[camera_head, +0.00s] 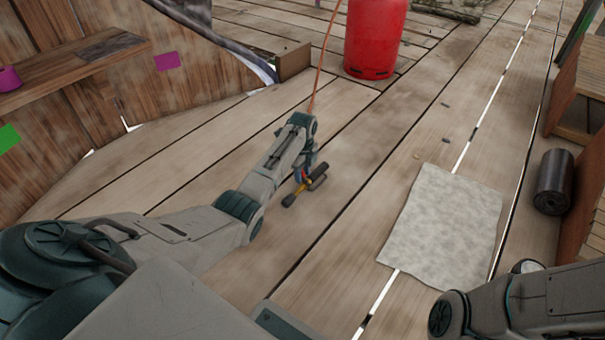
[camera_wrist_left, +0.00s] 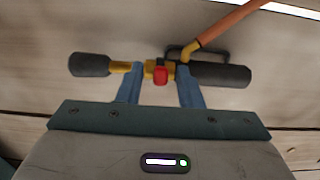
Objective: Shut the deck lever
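A bar-shaped fitting (camera_head: 291,199) with dark ends, a yellow middle and an orange hose lies low over the deck boards. In the left wrist view it runs crosswise (camera_wrist_left: 220,75), with a small red piece (camera_wrist_left: 160,76) at its middle. I cannot tell for sure whether this is the deck lever; no other lever stands out. My left gripper (camera_head: 304,174) is at the fitting. In the left wrist view its two blue fingers (camera_wrist_left: 160,66) stand apart on either side of the red piece, with gaps visible. My right gripper is out of view.
A red cylinder (camera_head: 375,38) stands behind, near the orange hose (camera_head: 322,65). A pale cloth (camera_head: 440,228) lies flat to the right. A wooden wall with a shelf (camera_head: 60,75) is at left. Bare boards lie between.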

